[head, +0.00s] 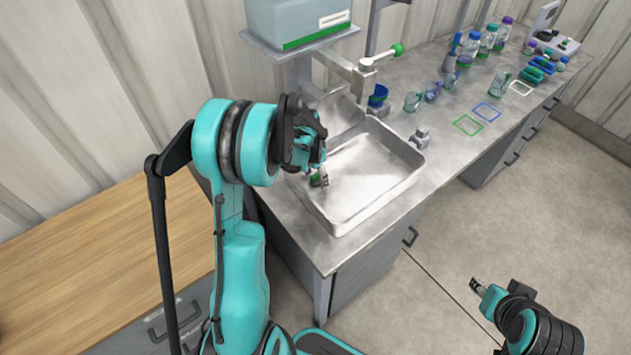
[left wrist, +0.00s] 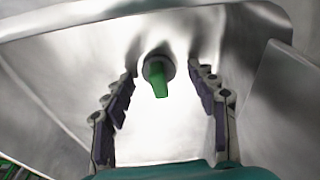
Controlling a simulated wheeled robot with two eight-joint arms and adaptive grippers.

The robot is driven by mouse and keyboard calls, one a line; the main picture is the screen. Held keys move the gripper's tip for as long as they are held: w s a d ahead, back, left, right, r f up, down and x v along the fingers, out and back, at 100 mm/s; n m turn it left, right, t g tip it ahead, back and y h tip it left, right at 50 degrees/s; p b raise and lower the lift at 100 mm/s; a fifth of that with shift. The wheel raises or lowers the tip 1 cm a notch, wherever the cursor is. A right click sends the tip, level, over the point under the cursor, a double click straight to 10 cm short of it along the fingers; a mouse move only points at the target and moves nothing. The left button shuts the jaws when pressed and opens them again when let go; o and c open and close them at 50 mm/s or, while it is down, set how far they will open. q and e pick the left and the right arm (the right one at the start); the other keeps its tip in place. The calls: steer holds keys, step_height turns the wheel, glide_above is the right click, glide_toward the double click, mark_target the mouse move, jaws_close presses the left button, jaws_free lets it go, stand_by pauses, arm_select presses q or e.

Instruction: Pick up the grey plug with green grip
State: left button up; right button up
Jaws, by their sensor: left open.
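The grey plug with green grip (left wrist: 157,80) shows in the left wrist view, its green grip pointing toward the camera. In the head view, a bit of green (head: 315,179) shows just below my left gripper, at the left end of the metal tray (head: 345,217). My left gripper (head: 320,172) is over that end of the tray, pointing down. In the left wrist view its fingers (left wrist: 161,76) are spread wide, one on each side of the plug, with gaps between. My right gripper (head: 475,285) is low at the right, over the floor, away from the bench; its jaws are too small to read.
Beakers (head: 412,101) and bottles (head: 487,41) stand farther along the bench. A wooden worktop (head: 90,255) is at left.

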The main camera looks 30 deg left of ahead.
arm_select(q)
steer(key=shift+r, duration=0.1)
steer(key=c, duration=1)
